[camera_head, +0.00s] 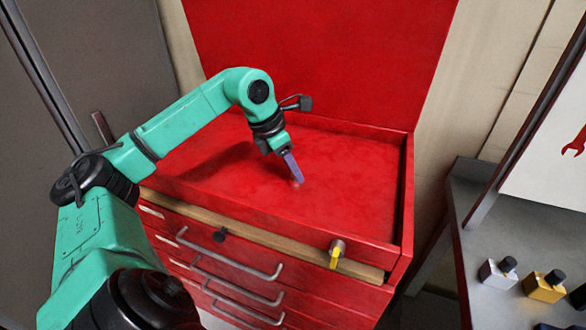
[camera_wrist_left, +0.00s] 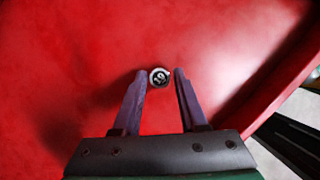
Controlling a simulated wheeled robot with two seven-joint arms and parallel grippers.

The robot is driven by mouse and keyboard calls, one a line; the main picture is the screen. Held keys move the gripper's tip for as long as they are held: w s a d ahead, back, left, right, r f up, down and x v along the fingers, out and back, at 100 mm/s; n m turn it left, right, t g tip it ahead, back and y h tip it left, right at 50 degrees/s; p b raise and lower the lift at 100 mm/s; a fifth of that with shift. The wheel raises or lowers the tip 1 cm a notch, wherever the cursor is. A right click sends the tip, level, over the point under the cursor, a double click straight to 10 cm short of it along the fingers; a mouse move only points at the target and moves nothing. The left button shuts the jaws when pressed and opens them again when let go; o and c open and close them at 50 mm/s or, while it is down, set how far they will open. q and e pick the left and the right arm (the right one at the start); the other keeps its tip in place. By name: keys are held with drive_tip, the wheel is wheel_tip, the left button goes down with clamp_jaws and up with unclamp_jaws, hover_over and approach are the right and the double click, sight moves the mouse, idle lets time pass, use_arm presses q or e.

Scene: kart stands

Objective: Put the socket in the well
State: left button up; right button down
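The socket (camera_wrist_left: 159,77) is a small round metal piece with a dark face marked 19. In the left wrist view it lies between the tips of two purple fingers, with a narrow gap on each side. My left gripper (camera_wrist_left: 159,72) is open around it, pointing down at the red floor. In the head view my left gripper (camera_head: 294,176) is low over the recessed red top (camera_head: 350,205) of the tool chest, which looks like the well. There the socket is mostly hidden by the fingers. My right gripper is out of view.
Drawers with handles (camera_head: 230,262) lie below. A grey bench (camera_head: 500,240) at right bears small silver and gold blocks (camera_head: 545,286).

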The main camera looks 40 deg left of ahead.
use_arm(q)
drive_tip(key=shift+o, duration=0.6)
drive_tip(key=shift+r, duration=0.1)
drive_tip(key=shift+r, duration=0.3)
drive_tip(key=p+v, duration=0.2)
drive_tip(key=v, duration=0.9)
drive_tip(key=shift+r, duration=0.25)
drive_tip(key=shift+s, duration=0.15)
